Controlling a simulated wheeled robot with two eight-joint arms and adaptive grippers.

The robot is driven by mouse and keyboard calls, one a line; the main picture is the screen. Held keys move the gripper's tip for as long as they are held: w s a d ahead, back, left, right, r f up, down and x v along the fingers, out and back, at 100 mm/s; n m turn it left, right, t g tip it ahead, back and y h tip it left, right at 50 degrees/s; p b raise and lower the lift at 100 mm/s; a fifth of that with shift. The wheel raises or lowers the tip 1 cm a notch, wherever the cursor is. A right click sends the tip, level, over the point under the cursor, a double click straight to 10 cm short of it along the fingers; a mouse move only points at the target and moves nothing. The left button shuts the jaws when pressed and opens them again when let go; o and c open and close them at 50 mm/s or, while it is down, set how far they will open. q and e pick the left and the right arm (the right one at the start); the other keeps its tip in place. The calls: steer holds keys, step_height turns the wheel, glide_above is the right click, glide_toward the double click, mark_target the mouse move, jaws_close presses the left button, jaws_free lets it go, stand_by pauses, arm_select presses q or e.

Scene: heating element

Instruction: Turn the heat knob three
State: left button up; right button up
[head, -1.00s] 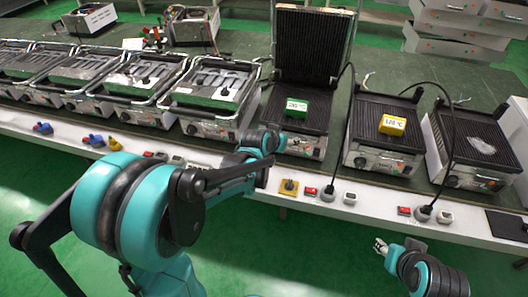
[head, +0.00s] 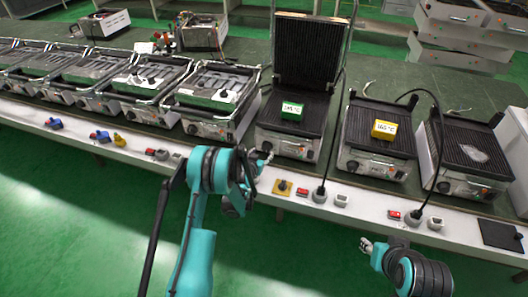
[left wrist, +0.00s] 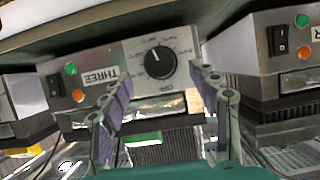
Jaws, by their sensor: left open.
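The grill with the raised lid (head: 290,145) carries a green temperature block (head: 292,110). In the left wrist view its front panel appears upside down, with a label reading THREE (left wrist: 100,76). The black heat knob (left wrist: 160,62) sits on that panel, with a white pointer line and dial markings around it. My left gripper (head: 262,162) is in front of this panel near the table edge. In the left wrist view its fingers (left wrist: 160,103) are spread apart and empty, clear of the knob. My right gripper (head: 367,245) hangs low at the right, away from the grills; its jaw state is unclear.
A grill with a yellow temperature block (head: 384,129) stands to the right, another grill (head: 462,150) beyond it. Along the table's front edge are a yellow-plated switch (head: 283,187), red switches and plugged cables.

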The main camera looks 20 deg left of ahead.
mark_target(265, 149)
arm_select(q)
steer(key=b+x, duration=0.1)
steer(key=x, duration=0.3)
steer(key=shift+w+f, duration=0.15)
steer(key=shift+f, duration=0.1)
steer(key=shift+w+f, duration=0.1)
steer(key=shift+w, duration=0.55)
steer(key=c, duration=1.2)
